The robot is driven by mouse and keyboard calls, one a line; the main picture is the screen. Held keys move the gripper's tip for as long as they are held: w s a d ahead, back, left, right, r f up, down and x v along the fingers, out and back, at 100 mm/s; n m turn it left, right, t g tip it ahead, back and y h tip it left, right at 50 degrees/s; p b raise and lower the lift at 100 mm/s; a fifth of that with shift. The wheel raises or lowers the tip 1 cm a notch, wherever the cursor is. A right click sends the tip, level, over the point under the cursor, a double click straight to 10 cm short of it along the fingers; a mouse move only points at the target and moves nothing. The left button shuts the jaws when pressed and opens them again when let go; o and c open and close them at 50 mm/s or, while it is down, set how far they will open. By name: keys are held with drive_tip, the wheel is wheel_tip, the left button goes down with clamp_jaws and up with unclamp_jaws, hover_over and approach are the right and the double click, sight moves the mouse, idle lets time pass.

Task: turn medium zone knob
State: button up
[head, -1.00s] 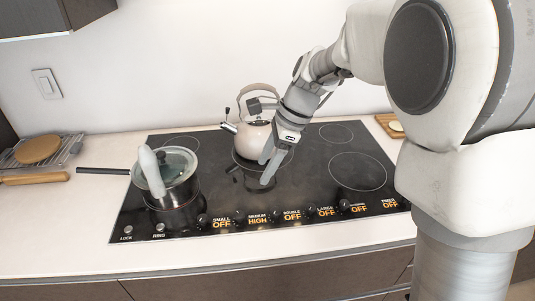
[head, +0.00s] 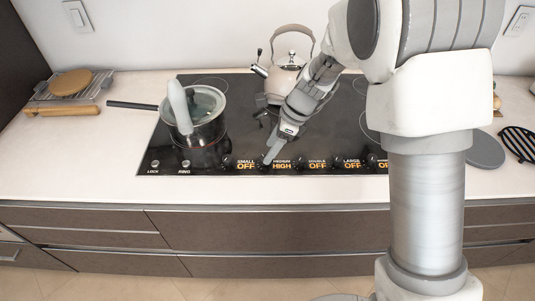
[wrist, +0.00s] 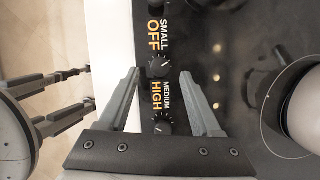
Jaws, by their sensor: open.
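The medium zone knob (wrist: 158,67) is a small black knob on the front strip of the cooktop, beside the orange label reading MEDIUM HIGH (wrist: 160,95). In the wrist view it lies between the tips of my gripper (wrist: 160,73), whose two grey fingers are open and apart, one on each side. I cannot tell whether they touch it. In the head view my gripper (head: 270,157) points down at the knob row by the HIGH label (head: 282,166), and its fingers largely hide the medium knob.
The black cooktop (head: 215,165) carries a lidded pot (head: 207,128) at left and a beige kettle (head: 283,82) at the back. The SMALL and other visible labels read OFF. The white counter front (head: 230,188) is clear.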

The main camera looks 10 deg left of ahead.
drive_tip(key=shift+x, duration=1.45)
drive_tip(key=shift+c, duration=0.2)
clamp_jaws()
